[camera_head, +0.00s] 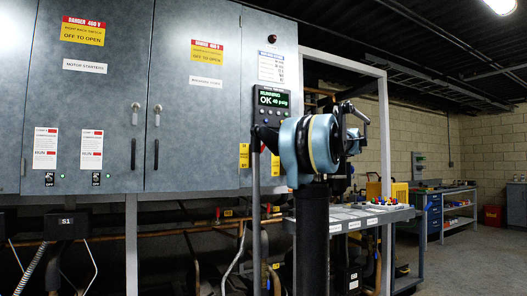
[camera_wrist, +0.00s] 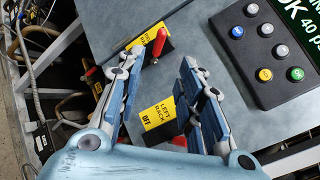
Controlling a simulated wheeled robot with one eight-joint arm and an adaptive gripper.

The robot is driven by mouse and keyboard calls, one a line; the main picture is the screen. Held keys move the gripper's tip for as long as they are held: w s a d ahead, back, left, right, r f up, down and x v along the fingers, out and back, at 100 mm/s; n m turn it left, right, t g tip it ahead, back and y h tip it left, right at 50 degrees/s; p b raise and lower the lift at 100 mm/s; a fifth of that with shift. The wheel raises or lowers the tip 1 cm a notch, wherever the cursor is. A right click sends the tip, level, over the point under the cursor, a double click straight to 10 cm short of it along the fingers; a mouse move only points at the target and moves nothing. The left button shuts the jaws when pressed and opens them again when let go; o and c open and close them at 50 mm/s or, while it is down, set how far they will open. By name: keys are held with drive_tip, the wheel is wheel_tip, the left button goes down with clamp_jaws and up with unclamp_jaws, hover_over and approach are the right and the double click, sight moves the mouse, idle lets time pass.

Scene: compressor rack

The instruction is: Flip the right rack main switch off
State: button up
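In the wrist view, a red-handled switch (camera_wrist: 159,42) stands on the grey cabinet beside a partly hidden yellow label (camera_wrist: 138,46); the label's text is too covered to read fully. Nearer to me, a second yellow label (camera_wrist: 157,114) reads "LEFT RACK" and "OFF", with a red handle (camera_wrist: 180,141) partly hidden behind my fingers. My gripper (camera_wrist: 155,75) is open and empty, its two fingers spread in front of the cabinet. The first red handle appears between and beyond the fingertips; no contact is clear. In the head view, small yellow labels (camera_head: 244,155) show on the cabinet's lower right.
A black control panel (camera_head: 272,106) with a lit "RUNNING OK" display and buttons is close by, also in the wrist view (camera_wrist: 270,55). Pipes and hoses (camera_wrist: 30,50) run at the left of the wrist view. A grey cart (camera_head: 372,216) stands right of the cabinet.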

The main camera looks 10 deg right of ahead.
sight(263, 147)
drive_tip(key=x, duration=1.4)
drive_tip(key=shift+a, duration=0.1)
clamp_jaws()
